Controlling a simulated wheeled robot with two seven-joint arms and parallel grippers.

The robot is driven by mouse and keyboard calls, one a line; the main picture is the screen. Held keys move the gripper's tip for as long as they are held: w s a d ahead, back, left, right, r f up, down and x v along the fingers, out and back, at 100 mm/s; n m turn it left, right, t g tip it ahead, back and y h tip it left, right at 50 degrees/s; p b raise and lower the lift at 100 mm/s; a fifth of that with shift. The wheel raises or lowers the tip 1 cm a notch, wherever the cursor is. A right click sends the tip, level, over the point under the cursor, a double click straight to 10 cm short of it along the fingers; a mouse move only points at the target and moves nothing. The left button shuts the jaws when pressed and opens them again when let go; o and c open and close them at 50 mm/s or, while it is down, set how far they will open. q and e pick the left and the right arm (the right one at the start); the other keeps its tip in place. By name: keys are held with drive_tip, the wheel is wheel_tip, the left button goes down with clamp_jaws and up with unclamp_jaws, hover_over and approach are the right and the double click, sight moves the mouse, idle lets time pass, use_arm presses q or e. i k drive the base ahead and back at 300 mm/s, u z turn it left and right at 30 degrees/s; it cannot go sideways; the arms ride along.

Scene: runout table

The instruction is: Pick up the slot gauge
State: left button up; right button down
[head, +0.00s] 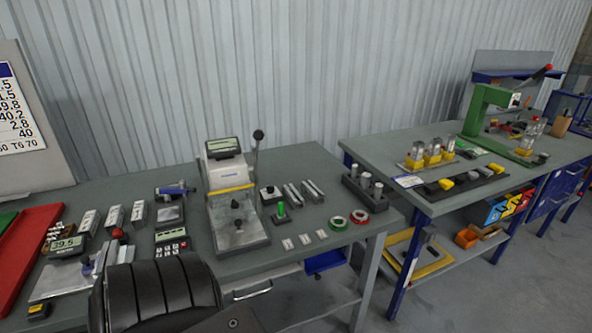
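I cannot tell for sure which item is the slot gauge; nothing in the head view is clearly readable as one. Candidates on the near grey table (330,182) are small metal bars (292,193) lying right of the press-like tester, and a small green-topped piece (281,210) standing in front of them. Small flat metal pieces (304,239) lie near the front edge. Neither gripper shows in the head view.
A tester with a lever (234,200) stands mid-table. Red and green tape rings (338,223) and a dark block with metal cylinders (365,190) lie to its right. Gauges and a red tray (30,245) crowd the left. A second table (400,150) with a green press (485,120) stands right.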

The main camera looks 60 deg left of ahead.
sight(280, 213)
drive_tip(key=i, duration=3.5)
drive_tip(key=u, duration=3.15)
